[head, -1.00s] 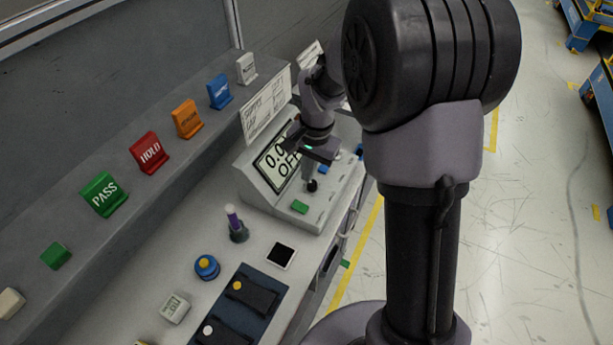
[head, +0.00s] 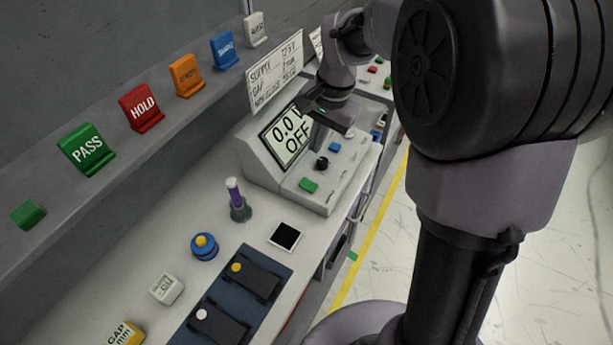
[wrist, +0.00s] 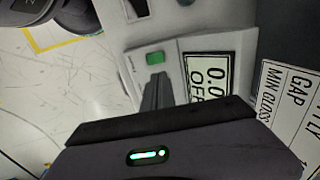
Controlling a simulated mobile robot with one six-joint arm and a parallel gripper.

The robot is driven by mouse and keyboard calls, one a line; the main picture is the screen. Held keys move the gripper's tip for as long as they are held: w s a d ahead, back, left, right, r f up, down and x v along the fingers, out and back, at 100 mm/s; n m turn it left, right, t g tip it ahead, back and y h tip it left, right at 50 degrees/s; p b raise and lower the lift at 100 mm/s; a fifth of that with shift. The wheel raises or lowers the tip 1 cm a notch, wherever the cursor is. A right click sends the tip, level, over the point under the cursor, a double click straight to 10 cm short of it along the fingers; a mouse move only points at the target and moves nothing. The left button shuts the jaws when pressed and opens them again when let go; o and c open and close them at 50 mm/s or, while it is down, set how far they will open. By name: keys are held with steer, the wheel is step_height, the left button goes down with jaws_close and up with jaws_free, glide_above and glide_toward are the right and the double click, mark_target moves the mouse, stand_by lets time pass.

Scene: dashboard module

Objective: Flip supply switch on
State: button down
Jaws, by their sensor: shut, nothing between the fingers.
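The supply unit (head: 262,170) is a light grey console with a sloped display (head: 288,138) that reads 0.0 and OFF. On its front panel are a green switch (head: 308,185), a black knob (head: 321,162) and a blue switch (head: 334,147). My gripper (head: 318,146) is shut and empty, pointing down over the panel behind the knob; its fingers partly cover the display. In the wrist view the shut fingers (wrist: 157,90) show just below the green switch (wrist: 155,58), beside the display (wrist: 207,72). I cannot tell whether they touch anything.
A SUPPLY sign (head: 275,72) stands behind the unit. Coloured tags, including PASS (head: 86,149), line the ledge. The floor at right is open.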

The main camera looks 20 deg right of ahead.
mark_target(305, 184)
steer(key=f+b, duration=0.2)
steer(key=f, duration=0.2)
steer(key=w+a+f+b, duration=0.1)
steer(key=f+b, duration=0.1)
steer(key=f, duration=0.3)
steer(key=w+a+f+b, duration=0.1)
steer(key=f+b, duration=0.1)
steer(key=f, duration=0.2)
steer(key=shift+f, duration=0.4)
steer(key=shift+r+p, duration=0.1)
steer(key=shift+p, duration=0.25)
steer(key=shift+a+g+p, duration=0.1)
steer(key=shift+g+p, duration=0.2)
steer(key=shift+p, duration=0.55)
steer(key=shift+f+h+b, duration=0.3)
steer(key=shift+f, duration=0.05)
steer(key=shift+s, duration=0.2)
steer(key=shift+s+d, duration=0.4)
steer(key=shift+d, duration=0.25)
